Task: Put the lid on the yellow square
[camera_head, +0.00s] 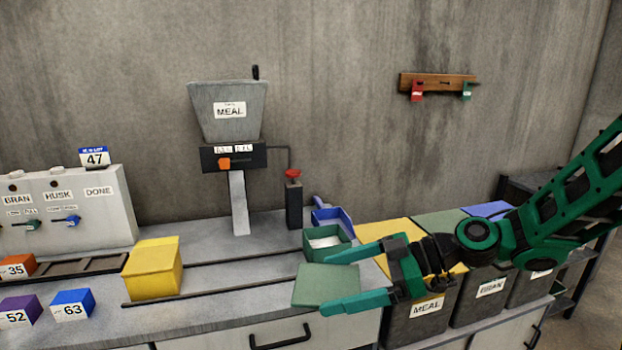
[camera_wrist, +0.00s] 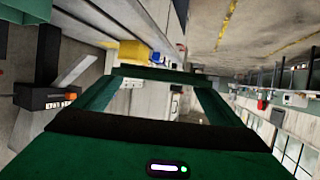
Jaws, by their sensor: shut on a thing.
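My gripper (camera_head: 326,284) is shut on a flat green lid (camera_head: 318,290), held between its two green fingers above the front of the counter. A small open green box (camera_head: 341,249) with pale contents stands just behind the lid. In the wrist view my gripper's fingers (camera_wrist: 155,100) frame a green edge that seems to be the lid.
A yellow box (camera_head: 153,268) stands left on the counter, by dark rails. A blue open container (camera_head: 332,218) sits behind the green box. The MEAL hopper (camera_head: 228,108) stands at the back. Purple (camera_head: 18,310) and blue blocks (camera_head: 72,304) lie front left.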

